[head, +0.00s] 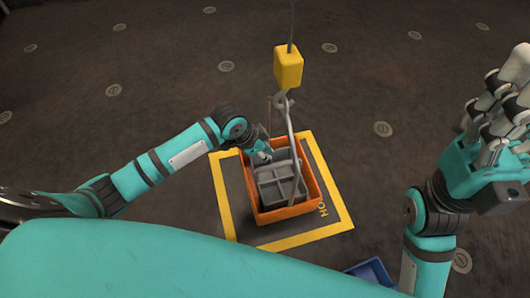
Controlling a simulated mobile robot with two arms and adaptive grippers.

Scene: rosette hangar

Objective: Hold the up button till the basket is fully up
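The basket is an orange crate (253,207) with a grey divided insert (270,186) inside. It is inside a yellow floor square (226,207). A grey handle or hook (292,135) rises over it to a yellow block (288,67) on a cable. I cannot tell whether the crate touches the floor. My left gripper (263,154) is at the crate's far left corner, seen from above. Its fingertips are too small to read. My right gripper (505,95) is raised at the right edge, partly cut off, its fingers apart and empty. I cannot make out an up button.
A blue bin (372,272) shows partly at the bottom, near my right arm. The dark floor (130,50) with round markers is clear around the yellow square. The cable (291,20) runs up out of view.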

